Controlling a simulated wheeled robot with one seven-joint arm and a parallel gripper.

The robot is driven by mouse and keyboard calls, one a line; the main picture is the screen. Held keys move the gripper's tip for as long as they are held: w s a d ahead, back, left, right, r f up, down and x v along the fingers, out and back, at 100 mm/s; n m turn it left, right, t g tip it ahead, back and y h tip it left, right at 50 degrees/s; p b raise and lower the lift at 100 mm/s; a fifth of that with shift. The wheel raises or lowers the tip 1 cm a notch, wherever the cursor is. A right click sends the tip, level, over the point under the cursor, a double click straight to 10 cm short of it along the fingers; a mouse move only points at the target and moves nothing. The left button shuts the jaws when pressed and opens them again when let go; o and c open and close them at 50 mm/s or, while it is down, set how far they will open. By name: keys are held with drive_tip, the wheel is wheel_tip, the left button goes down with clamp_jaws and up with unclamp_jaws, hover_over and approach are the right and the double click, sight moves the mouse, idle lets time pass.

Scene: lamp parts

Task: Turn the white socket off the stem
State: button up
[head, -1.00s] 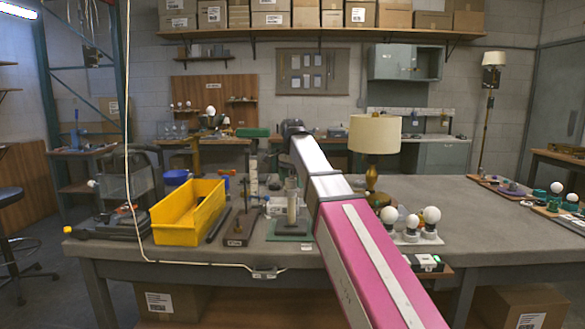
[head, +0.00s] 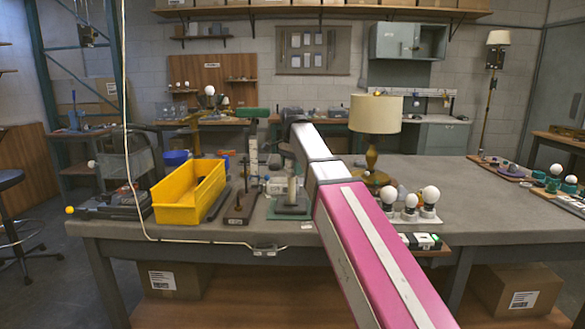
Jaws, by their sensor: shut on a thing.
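My arm reaches over the bench (head: 330,225), with a pink link in front, a silver link beyond it and a dark joint at the far end. My gripper cannot be made out; it lies beyond or behind the arm. A pale upright cylinder (head: 292,188) stands on a dark base over a green mat (head: 275,216). I cannot tell which of these is the stem, and the white socket is not clearly identifiable.
A yellow bin (head: 188,195) stands left on the bench. A lamp with a cream shade (head: 375,114) stands right of my arm, and several white bulbs (head: 410,202) are at its front. The bench's middle right is clear. A cable (head: 190,238) runs along the front edge.

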drive_tip(key=n, duration=0.3)
drive_tip(key=shift+a+n, duration=0.1)
drive_tip(key=shift+n, duration=0.3)
drive_tip(key=n, duration=0.3)
drive_tip(key=shift+n, duration=0.5)
drive_tip(key=n, duration=0.6)
drive_tip(key=shift+a+r, duration=0.1)
drive_tip(key=shift+a, duration=0.1)
drive_tip(key=shift+n, duration=0.7)
drive_tip(key=n, duration=0.4)
drive_tip(key=shift+a, duration=0.1)
drive_tip(key=shift+n, duration=0.7)
